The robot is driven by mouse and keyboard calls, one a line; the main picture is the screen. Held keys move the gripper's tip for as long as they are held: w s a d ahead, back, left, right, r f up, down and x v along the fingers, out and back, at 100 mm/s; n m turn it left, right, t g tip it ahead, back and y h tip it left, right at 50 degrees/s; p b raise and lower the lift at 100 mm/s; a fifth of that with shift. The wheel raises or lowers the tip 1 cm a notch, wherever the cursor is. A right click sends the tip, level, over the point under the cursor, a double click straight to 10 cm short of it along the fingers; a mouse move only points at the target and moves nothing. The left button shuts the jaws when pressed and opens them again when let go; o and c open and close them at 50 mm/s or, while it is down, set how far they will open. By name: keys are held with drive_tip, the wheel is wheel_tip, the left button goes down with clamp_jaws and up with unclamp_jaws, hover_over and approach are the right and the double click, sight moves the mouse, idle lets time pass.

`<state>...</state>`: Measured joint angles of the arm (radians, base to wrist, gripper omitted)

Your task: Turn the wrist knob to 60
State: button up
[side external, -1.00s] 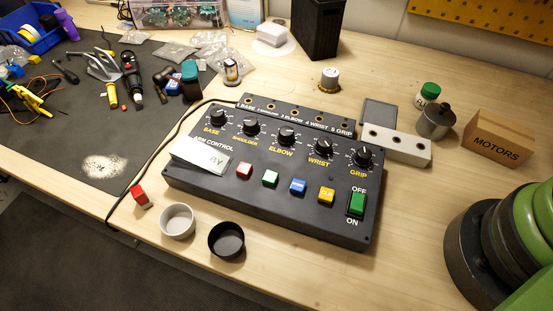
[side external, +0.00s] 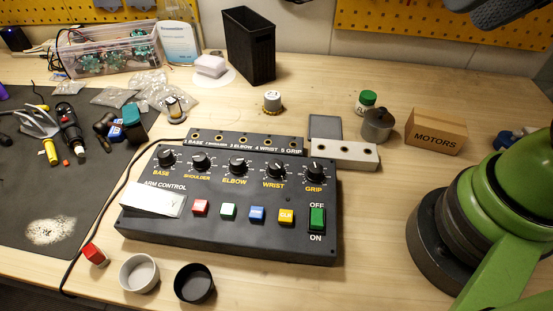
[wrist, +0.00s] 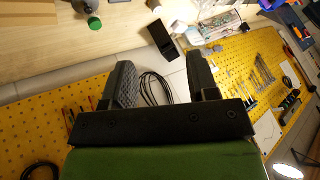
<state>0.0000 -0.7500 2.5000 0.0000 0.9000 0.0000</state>
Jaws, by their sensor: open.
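The wrist knob (side external: 275,171) is a black dial with a white pointer mark, fourth in the row of knobs on the black arm-control box (side external: 150,225). Its label WRIST is below it; its exact setting is too small to read. My gripper (wrist: 160,65) is open and empty in the wrist view, with its two dark fingers wide apart. It faces the back wall and yellow pegboard, well away from the box. The control box does not show clearly in the wrist view.
Base (side external: 166,158), shoulder (side external: 200,161), elbow (side external: 236,166) and grip (side external: 315,172) knobs flank the wrist knob. A white block with holes (side external: 345,153) stands behind the box's right end. A grey cup (side external: 138,273) and black cup (side external: 194,284) stand in front.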

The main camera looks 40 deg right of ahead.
drive_tip(key=m+g+h, duration=0.2)
drive_tip(key=m+g, duration=0.5)
hover_over(276, 163)
wheel_tip(276, 163, down, 16)
wheel_tip(276, 163, down, 10)
drive_tip(key=shift+f, duration=0.25)
drive_tip(key=shift+c, duration=0.3)
drive_tip(key=c, duration=0.9)
